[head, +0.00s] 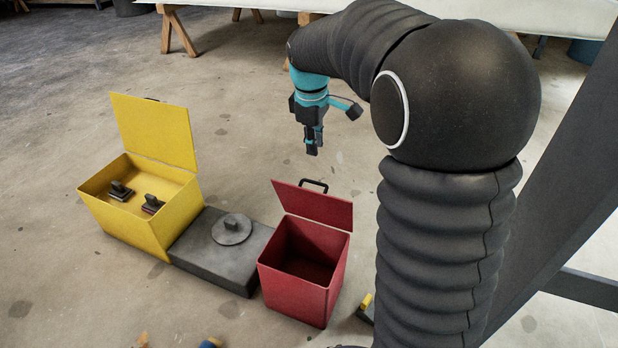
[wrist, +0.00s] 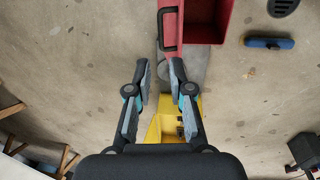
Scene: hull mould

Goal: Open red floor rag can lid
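The red can (head: 294,289) stands on the floor, its top open and its inside empty as far as I can see. Its lid (head: 313,205) is raised at the back edge, leaning back a little, with a black handle (head: 314,184) at its top. In the wrist view the handle (wrist: 168,28) and the red can (wrist: 225,12) show at the top. My gripper (head: 312,150) hangs in the air behind the lid, apart from it. In the wrist view my gripper (wrist: 161,72) has its fingers spread with nothing between them.
A yellow bin (head: 130,220) with its lid up holds two dark handled blocks. A dark grey slab (head: 210,255) with a round handled disc (head: 231,230) lies between the bins. A blue brush-like object (wrist: 268,43) lies on the floor. Trestles (head: 178,30) stand behind; floor between is clear.

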